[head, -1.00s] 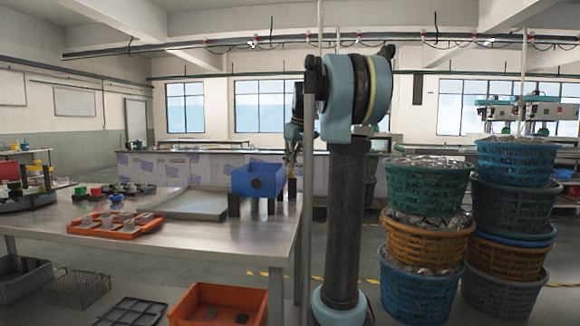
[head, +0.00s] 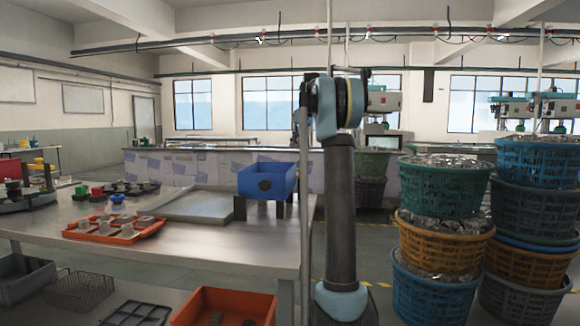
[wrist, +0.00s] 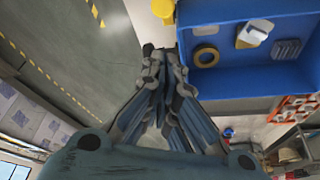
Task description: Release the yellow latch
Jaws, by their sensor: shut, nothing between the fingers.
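A yellow part (wrist: 163,10), which looks like the latch, shows at the top edge of the wrist view, just beyond the left end of the blue bin (wrist: 200,84). My gripper (wrist: 163,56) is shut and empty, its fingertips beside the bin's left end and short of the yellow part, apart in the picture. The bin holds a brass-coloured ring (wrist: 206,56), a white piece (wrist: 254,34) and a grey ribbed piece (wrist: 287,49). In the head view the blue bin (head: 267,178) stands raised on dark supports; I cannot make out the latch or my gripper there.
An orange bin (head: 225,305) sits below. Stacked baskets (head: 445,190) stand right of my arm. Floor (wrist: 65,50) is clear left in the wrist view.

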